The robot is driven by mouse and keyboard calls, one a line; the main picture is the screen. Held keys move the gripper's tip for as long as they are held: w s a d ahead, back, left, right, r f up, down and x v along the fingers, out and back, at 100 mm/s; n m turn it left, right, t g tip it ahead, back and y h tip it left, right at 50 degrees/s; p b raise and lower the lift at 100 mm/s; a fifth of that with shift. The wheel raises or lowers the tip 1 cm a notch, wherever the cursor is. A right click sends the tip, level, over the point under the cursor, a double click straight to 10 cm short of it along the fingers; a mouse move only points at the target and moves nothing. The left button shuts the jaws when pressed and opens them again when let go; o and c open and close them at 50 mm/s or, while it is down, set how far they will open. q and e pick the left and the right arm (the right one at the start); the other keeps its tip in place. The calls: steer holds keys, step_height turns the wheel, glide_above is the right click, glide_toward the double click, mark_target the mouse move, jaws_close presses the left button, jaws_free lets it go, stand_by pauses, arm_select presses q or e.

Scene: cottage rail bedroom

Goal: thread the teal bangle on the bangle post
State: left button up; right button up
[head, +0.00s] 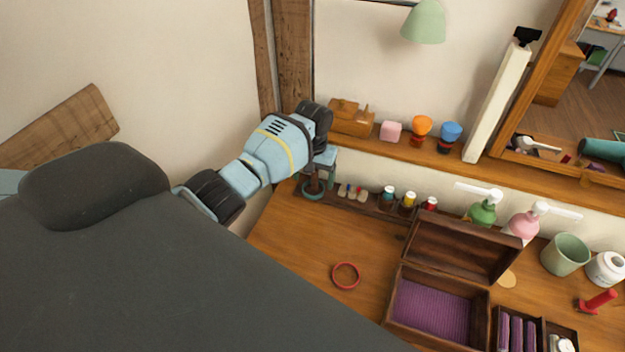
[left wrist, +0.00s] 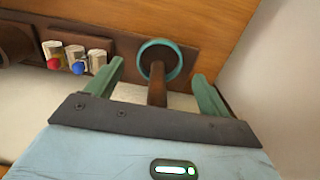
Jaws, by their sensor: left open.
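The teal bangle (head: 313,196) lies low around the foot of the brown bangle post (head: 312,178), at the back left of the desk. In the left wrist view the teal bangle (left wrist: 176,45) rings the post (left wrist: 157,92) and rests on its dark base. My left gripper (head: 318,170) is above the post, pointing down at it. In the left wrist view my left gripper (left wrist: 160,88) is open, with one green finger on each side of the post and nothing between them but the post. The bangle is apart from the fingertips. My right gripper is out of view.
A red bangle (head: 346,264) lies on the open desk top. A rack of small bottles (head: 389,206) stands right of the post. An open box with purple lining (head: 432,312) is at front. A shelf (head: 400,150) with small items runs behind; the wall is close at left.

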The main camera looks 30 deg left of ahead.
arm_select(q)
step_height(320, 180, up, 6)
steer(key=shift+p, duration=0.4)
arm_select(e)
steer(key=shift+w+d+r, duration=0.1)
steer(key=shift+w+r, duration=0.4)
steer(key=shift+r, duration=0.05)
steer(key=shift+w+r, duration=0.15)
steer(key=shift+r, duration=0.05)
